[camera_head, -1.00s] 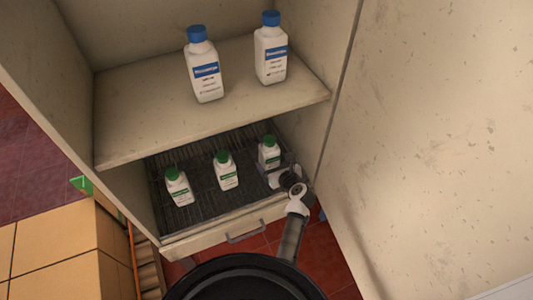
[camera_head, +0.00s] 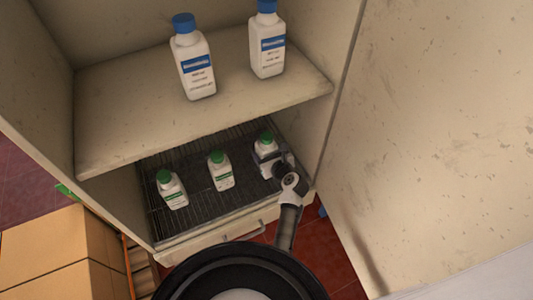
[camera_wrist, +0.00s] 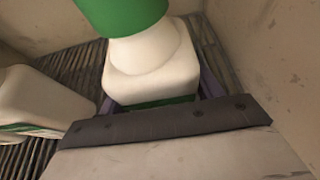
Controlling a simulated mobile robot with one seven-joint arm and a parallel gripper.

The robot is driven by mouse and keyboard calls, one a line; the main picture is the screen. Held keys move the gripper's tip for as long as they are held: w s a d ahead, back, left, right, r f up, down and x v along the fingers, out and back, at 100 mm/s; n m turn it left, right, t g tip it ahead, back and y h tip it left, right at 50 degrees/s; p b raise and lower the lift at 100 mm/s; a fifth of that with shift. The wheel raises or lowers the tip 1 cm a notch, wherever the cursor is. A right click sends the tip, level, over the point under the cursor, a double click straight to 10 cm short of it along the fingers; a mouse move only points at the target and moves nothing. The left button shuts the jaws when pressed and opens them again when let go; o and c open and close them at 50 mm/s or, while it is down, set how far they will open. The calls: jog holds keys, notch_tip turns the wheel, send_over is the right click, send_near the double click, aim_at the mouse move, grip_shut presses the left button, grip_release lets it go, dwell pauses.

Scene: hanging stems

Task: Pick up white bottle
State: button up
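Three white bottles with green caps stand on the dark lower rack: left (camera_head: 173,190), middle (camera_head: 221,172) and right (camera_head: 266,157). My gripper (camera_head: 264,160) is at the right one, with its fingers reaching along the bottle's sides. In the wrist view the right bottle (camera_wrist: 150,78) stands upright between the two fingers (camera_wrist: 158,100), which look spread; contact is not clear. The finger tips are partly hidden behind the bottle. Part of the middle bottle (camera_wrist: 38,100) shows at the left of the wrist view.
Two larger white bottles with blue caps, left (camera_head: 195,66) and right (camera_head: 267,45), stand on the upper shelf (camera_head: 130,125) above. The cabinet's right side wall (camera_head: 325,130) is close to my gripper. Cardboard boxes (camera_head: 50,250) stand at the lower left.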

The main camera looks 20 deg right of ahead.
jog(key=c, duration=0.9)
jog(key=shift+w+r, duration=0.1)
jog(key=shift+r, duration=0.1)
jog(key=shift+c, duration=0.9)
